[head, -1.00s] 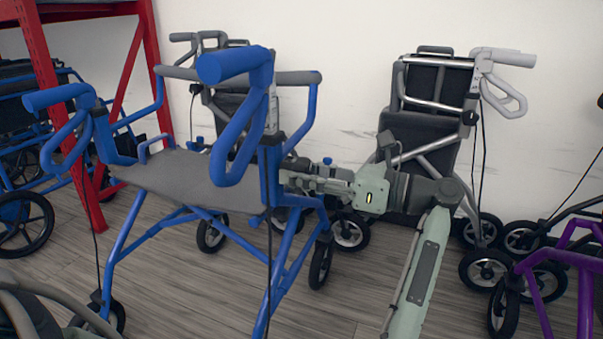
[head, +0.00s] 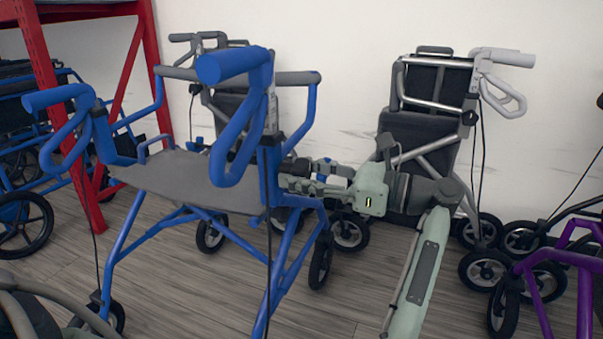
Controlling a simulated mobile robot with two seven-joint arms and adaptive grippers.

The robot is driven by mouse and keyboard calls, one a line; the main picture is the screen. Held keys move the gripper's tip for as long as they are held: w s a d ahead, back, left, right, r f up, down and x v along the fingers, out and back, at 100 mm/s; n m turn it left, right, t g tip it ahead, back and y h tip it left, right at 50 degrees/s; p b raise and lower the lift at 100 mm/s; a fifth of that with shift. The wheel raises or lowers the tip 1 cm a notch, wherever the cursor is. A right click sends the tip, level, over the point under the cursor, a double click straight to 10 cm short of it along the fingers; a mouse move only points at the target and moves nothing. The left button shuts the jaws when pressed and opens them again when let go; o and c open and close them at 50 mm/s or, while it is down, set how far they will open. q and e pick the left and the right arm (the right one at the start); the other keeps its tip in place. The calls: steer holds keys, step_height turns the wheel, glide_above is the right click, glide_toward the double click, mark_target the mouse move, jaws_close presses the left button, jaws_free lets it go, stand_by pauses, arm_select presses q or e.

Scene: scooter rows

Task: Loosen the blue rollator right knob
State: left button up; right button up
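The blue rollator (head: 205,180) stands at left centre, with a grey seat and two blue handles. Its right upright (head: 270,175) has a dark collar near the top. The right knob is not clearly visible; the fingertips and the frame cover that spot. I cannot tell if the fingers press on it.
A grey rollator (head: 425,130) stands behind my arm, against the white wall. Another dark rollator is behind the blue one. A purple frame (head: 560,265) is at the lower right and a red rack (head: 45,90) at the left. The wooden floor in front is partly clear.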

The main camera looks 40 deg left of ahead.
mark_target(309, 175)
arm_select(q)
steer(key=shift+o, duration=1.1)
steer(key=shift+d, duration=0.1)
steer(key=v, duration=0.7)
steer(key=shift+w+d, duration=0.1)
steer(key=shift+d, duration=0.1)
